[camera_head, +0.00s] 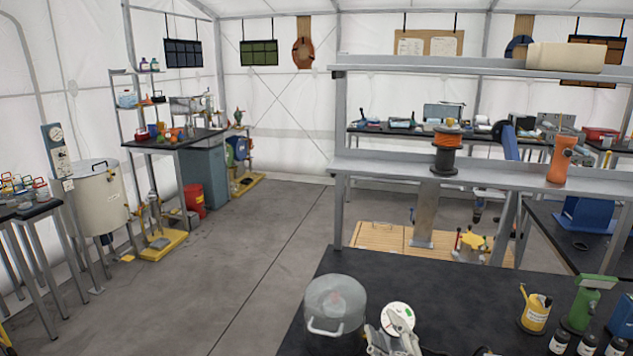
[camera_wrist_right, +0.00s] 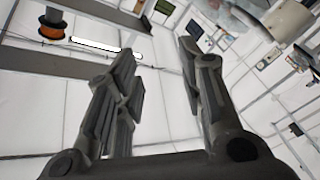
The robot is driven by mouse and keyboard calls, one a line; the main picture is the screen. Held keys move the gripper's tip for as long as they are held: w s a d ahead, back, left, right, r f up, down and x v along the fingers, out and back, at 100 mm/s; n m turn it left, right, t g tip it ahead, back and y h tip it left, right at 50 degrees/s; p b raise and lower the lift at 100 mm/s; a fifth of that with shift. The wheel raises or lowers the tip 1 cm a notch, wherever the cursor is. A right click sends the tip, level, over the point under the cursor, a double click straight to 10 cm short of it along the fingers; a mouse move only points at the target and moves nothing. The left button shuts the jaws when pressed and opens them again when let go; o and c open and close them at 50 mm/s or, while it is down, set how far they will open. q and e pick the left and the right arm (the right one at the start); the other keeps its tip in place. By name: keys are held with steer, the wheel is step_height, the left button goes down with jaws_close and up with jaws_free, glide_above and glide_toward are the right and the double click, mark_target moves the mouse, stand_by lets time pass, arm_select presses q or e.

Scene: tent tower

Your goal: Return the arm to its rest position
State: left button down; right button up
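My right gripper (camera_head: 398,328) shows at the bottom of the head view, low over the black bench. It partly covers a round white-faced object (camera_head: 394,310), and I cannot tell whether they touch. In the right wrist view the two dark fingers of this gripper (camera_wrist_right: 157,52) stand well apart with nothing between them. My left gripper is in neither view.
A lidded metal pot (camera_head: 335,308) stands close left of the gripper on the black bench (camera_head: 455,320). A yellow cup (camera_head: 535,313), a green device (camera_head: 588,300) and dark bottles stand right. A shelf with an orange spool (camera_head: 446,140) rises behind.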

steer(key=s+d+f+m+g+h, duration=0.1)
steer(key=s+d+f+m+g, duration=0.1)
steer(key=s+f, duration=0.1)
steer(key=s+d+f+m+g+h, duration=0.1)
steer(key=s+d+f+m+g, duration=0.1)
steer(key=f, duration=0.3)
steer(key=s+d+f+m+g+h, duration=0.1)
steer(key=s+d+f+m+g, duration=0.1)
steer(key=s+f, duration=0.2)
steer(key=shift+s+d+f+h, duration=0.15)
steer(key=shift+s+d+h, duration=0.05)
steer(key=shift+d+h, duration=0.1)
steer(key=s+f+m+g+y, duration=0.1)
steer(key=s+f+g, duration=0.3)
steer(key=s, duration=0.6)
steer(key=s+f+m+g, duration=0.1)
steer(key=s+f+g, duration=0.35)
steer(key=s, duration=0.45)
steer(key=s+f+g, duration=0.2)
steer(key=s+f, duration=0.1)
steer(key=f, duration=2.4)
steer(key=s+d+f, duration=0.1)
steer(key=s+f, duration=0.7)
steer(key=s+d+f+g, duration=0.1)
steer(key=s+d+f, duration=0.1)
steer(key=s+f, duration=0.5)
steer(key=shift+s+d+f, duration=0.25)
steer(key=shift+s+f, duration=0.15)
steer(key=shift+s, duration=0.4)
